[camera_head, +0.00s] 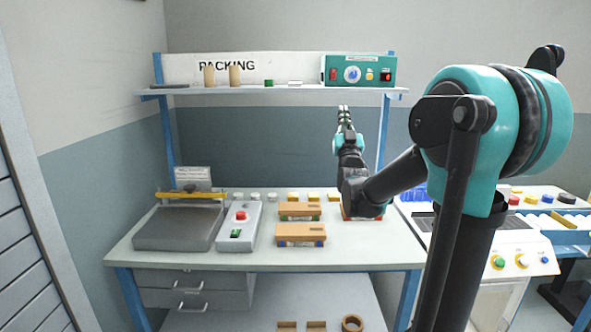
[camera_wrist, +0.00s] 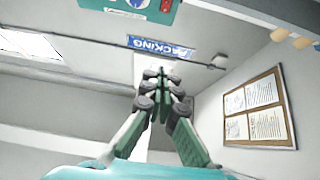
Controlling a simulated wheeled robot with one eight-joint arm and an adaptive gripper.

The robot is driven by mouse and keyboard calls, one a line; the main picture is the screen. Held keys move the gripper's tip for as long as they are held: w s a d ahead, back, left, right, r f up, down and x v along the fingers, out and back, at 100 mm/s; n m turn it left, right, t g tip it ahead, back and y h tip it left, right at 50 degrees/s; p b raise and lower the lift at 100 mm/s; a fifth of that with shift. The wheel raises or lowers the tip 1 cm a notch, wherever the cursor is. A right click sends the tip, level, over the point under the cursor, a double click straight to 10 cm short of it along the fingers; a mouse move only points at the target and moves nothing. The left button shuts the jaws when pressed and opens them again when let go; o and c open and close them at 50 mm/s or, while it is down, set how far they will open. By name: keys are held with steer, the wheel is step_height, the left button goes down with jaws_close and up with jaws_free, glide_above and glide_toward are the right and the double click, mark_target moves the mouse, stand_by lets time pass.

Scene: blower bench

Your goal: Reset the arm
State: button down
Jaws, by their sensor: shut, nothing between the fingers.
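My gripper (camera_head: 344,114) points upward above the right part of the workbench, in front of the shelf's right side. In the wrist view my gripper (camera_wrist: 163,85) shows its two green fingers meeting at the tips, shut and empty. My arm reaches in from the right and hides part of the bench behind it. The gripper stands well clear of the bench top and touches nothing that I can see.
The bench (camera_head: 375,255) holds cardboard boxes (camera_head: 301,231), a control box with a red button (camera_head: 239,229) and a grey sealer (camera_head: 178,228). The shelf (camera_head: 290,90) carries a green instrument (camera_head: 358,71). Another machine (camera_head: 510,258) stands at right.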

steer(key=s+f+g, duration=0.3)
steer(key=f+g, duration=0.1)
steer(key=f, duration=0.5)
steer(key=s+d+f+g, duration=0.1)
steer(key=s+f+g, duration=0.2)
steer(key=f, duration=0.5)
steer(key=s+f+g, duration=0.3)
steer(key=f+g, duration=0.1)
steer(key=f, duration=0.5)
steer(key=s+d+f+g, duration=0.1)
steer(key=s+f+g, duration=0.4)
steer(key=s+f, duration=0.5)
steer(key=s+d+f+g, duration=0.1)
steer(key=s+f+g, duration=0.4)
steer(key=s+f, duration=0.5)
steer(key=s, duration=0.5)
steer(key=shift+s+d+f, duration=0.2)
steer(key=shift+d+f, duration=0.15)
steer(key=shift+d, duration=0.05)
